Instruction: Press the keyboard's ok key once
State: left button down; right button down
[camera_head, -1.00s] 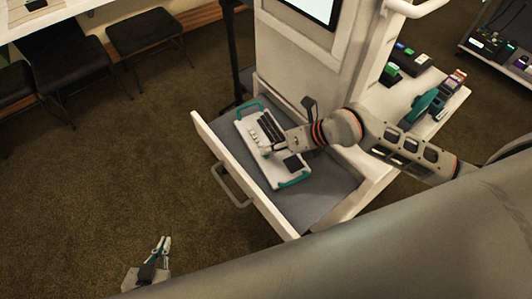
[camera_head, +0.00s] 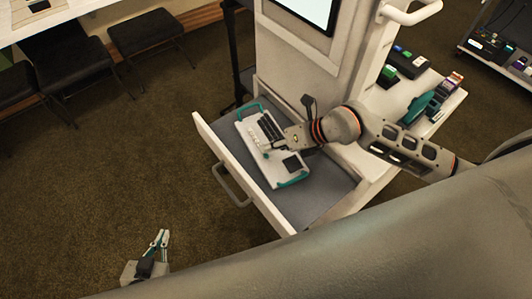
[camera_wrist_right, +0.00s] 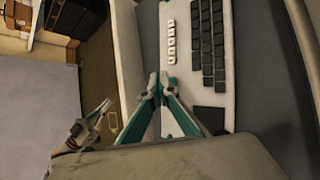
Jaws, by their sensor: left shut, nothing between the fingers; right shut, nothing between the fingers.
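The keyboard (camera_head: 254,135) is a white panel with teal end handles, black keys, a row of pale keys and a dark square pad. It lies in an open drawer (camera_head: 238,168). In the right wrist view the keyboard (camera_wrist_right: 233,90) shows its pale keys (camera_wrist_right: 172,40) beyond the fingertips. No key label is readable. My right gripper (camera_wrist_right: 160,75) is shut and empty, over the keyboard's near edge; whether it touches cannot be told. In the head view this gripper (camera_head: 266,153) is over the panel, beside the pale keys. My left gripper (camera_head: 161,238) is shut and empty above the floor.
The drawer belongs to a white cabinet (camera_head: 300,50) with a screen. A side shelf (camera_head: 385,98) at right holds several small items. Black stools (camera_head: 145,30) stand at the upper left. The carpet (camera_head: 120,150) left of the drawer is clear.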

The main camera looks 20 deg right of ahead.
aim_at(268, 156)
jog(key=shift+r, duration=0.1)
jog(key=shift+r+p, duration=0.55)
notch_tip(268, 156, up, 4)
jog(key=p, duration=0.3)
jog(key=shift+f+p, duration=0.1)
jog(key=shift+p, duration=0.25)
jog(key=shift+f, duration=0.1)
jog(key=shift+s, duration=0.1)
